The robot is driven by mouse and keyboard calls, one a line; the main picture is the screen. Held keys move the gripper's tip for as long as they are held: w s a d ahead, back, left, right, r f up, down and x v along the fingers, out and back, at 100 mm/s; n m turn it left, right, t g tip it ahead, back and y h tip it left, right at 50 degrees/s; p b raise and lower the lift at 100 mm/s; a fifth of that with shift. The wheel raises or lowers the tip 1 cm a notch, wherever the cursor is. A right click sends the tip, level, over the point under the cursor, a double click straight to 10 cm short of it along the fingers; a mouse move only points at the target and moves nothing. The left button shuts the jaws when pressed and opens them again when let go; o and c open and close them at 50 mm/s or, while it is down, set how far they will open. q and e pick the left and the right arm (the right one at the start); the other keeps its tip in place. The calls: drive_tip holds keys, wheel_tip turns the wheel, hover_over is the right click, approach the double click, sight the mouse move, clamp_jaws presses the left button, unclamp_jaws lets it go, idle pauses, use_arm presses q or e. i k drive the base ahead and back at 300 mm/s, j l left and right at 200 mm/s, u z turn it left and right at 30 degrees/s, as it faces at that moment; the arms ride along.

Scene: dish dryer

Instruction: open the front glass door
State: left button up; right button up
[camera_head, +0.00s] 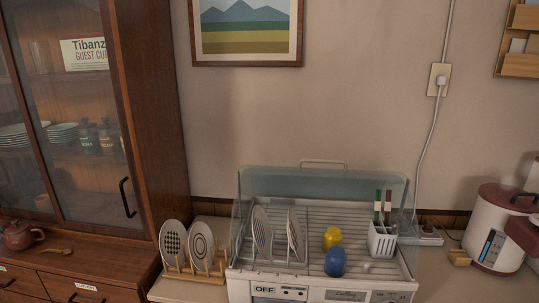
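The dish dryer (345,294) stands on the counter in the lower middle. Its clear, bluish glass cover (300,183) surrounds the rack, with side panels at left and right. A pale bar handle (323,162) shows at the cover's upper back edge. Inside are two plates (296,236), a yellow cup (332,238), a blue cup (335,262) and a white utensil holder (382,241). Neither of my grippers is in view.
A wooden rack with two patterned plates (173,240) stands close to the dryer's left. A glass-doored wooden cabinet (150,110) is farther left. A white and red cooker (495,230) stands at right. A power cord (428,135) hangs down the wall.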

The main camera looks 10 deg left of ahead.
sight(6, 38)
drive_tip(key=u, duration=1.55)
